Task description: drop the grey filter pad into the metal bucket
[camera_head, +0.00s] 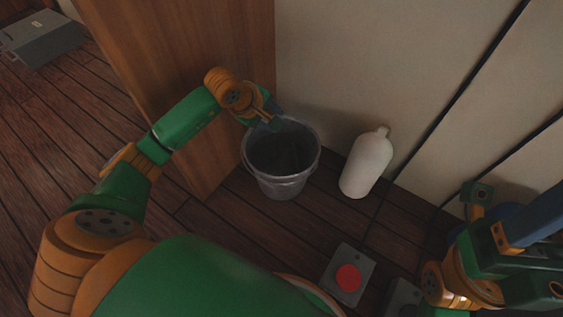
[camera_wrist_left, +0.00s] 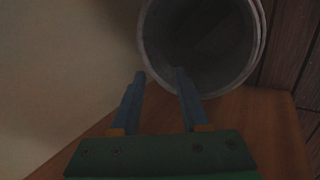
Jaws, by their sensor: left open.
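The metal bucket (camera_head: 283,185) stands upright on the plank floor in the head view, against the corner of a wooden panel and a pale wall. In the left wrist view, the bucket (camera_wrist_left: 256,50) shows at the top, its mouth dark inside. My left gripper (camera_head: 273,115) is at the bucket's rim on the far left side. The left wrist view shows its two blue fingers (camera_wrist_left: 160,74) apart, with nothing between them. I cannot make out the grey filter pad; the bucket's inside is too dark to tell what lies there. My right gripper (camera_head: 532,220) is at the right edge, partly cut off.
A white bottle (camera_head: 367,163) stands right of the bucket by the wall. A grey box with a red round button (camera_head: 348,279) is on the floor nearer me. A wooden panel (camera_head: 190,60) rises behind my left arm. A grey case (camera_head: 42,38) lies far left.

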